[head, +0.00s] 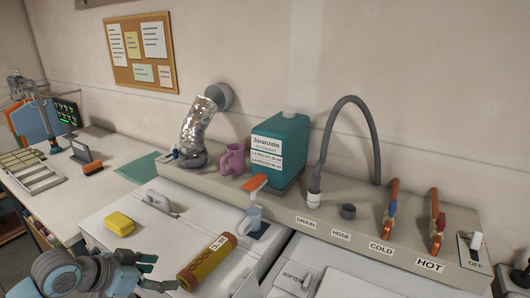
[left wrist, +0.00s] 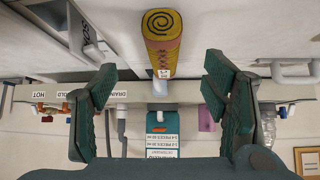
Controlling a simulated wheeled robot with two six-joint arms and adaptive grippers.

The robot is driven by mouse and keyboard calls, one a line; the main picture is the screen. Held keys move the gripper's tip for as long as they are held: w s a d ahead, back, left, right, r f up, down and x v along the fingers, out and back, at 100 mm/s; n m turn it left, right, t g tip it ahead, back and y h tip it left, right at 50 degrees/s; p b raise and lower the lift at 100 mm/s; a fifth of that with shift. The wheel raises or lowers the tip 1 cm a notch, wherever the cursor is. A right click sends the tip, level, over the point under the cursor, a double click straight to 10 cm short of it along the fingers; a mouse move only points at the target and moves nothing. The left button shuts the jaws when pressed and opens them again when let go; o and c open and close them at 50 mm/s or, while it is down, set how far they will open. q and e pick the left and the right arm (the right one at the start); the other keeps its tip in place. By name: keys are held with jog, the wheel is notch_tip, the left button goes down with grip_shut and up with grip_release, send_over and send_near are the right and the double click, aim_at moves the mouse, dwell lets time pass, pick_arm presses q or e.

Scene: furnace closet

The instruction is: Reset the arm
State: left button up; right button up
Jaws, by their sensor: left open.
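My left gripper (head: 152,272) comes in at the lower left of the head view, over the front of the white machine top. Its dark green fingers are spread apart with nothing between them; they also show wide apart in the left wrist view (left wrist: 160,85). A yellow-brown cylinder (head: 207,262) lies on the machine top just right of the fingertips, apart from them. In the left wrist view its spiral-marked end (left wrist: 161,22) shows beyond the gap between the fingers. My right gripper cannot be made out in either view.
A yellow sponge (head: 119,223) lies behind the left gripper. On the grey ledge (head: 330,212) stand a pink mug (head: 233,160), a teal detergent jug (head: 281,150), a hose (head: 348,105) and orange valve handles (head: 392,208).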

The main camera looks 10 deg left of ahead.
pick_arm(q)
jog(key=s+d+f+n+g+y, duration=0.1)
jog(key=s+d+f, duration=0.2)
jog(key=s+f, duration=0.3)
jog(key=s+d+f+g+y, duration=0.1)
jog(key=s+d+f, duration=0.35)
jog(key=f, duration=0.25)
jog(key=s+f+n+g+y, duration=0.2)
jog(key=s+f+n+y, duration=0.1)
jog(key=s, duration=0.9)
notch_tip(320, 180, down, 24)
jog(key=s+a+g+b, duration=0.2)
jog(key=s+a, duration=0.1)
jog(key=s+f+n, duration=0.1)
jog(key=s+f, duration=1)
jog(key=s, duration=0.1)
jog(key=shift+g+b, duration=0.3)
jog(key=shift+g, duration=0.1)
pick_arm(e)
notch_tip(320, 180, down, 3)
jog(key=shift+r, duration=0.15)
pick_arm(q)
jog(key=shift+s+f, duration=0.1)
jog(key=shift+s, duration=0.2)
jog(key=shift+c, duration=0.2)
pick_arm(e)
jog(key=shift+c, duration=0.2)
